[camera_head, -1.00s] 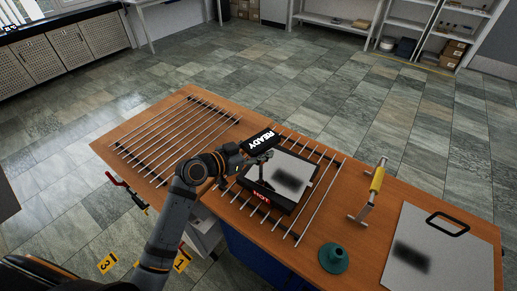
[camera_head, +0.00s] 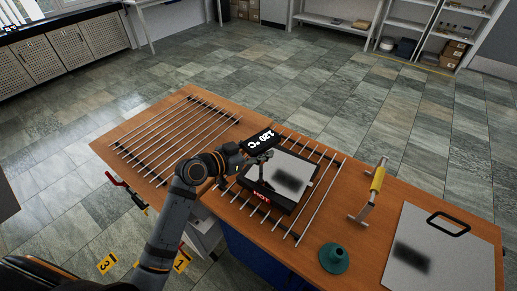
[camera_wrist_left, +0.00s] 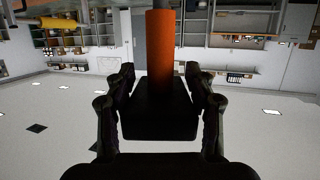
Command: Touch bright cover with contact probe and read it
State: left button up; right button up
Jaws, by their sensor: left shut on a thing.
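A bright, light-grey cover (camera_head: 299,167) with a dark blurred patch lies on a black plate with a red "HOT" label (camera_head: 262,195) at its front. My left gripper (camera_head: 262,157) is above the cover's left edge, shut on the contact probe. In the left wrist view the probe shows as a black block (camera_wrist_left: 159,110) with an orange cylinder (camera_wrist_left: 160,45) between the fingers. The probe's thin tip points down at the cover's left part; I cannot tell exact contact. My right gripper is not in view.
Metal rods lie across the wooden table (camera_head: 120,140) on the left and around the black plate.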

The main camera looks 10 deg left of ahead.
pick_arm(q)
notch_tip(320, 180, up, 8)
jog(key=p, duration=0.6)
dwell(0.9)
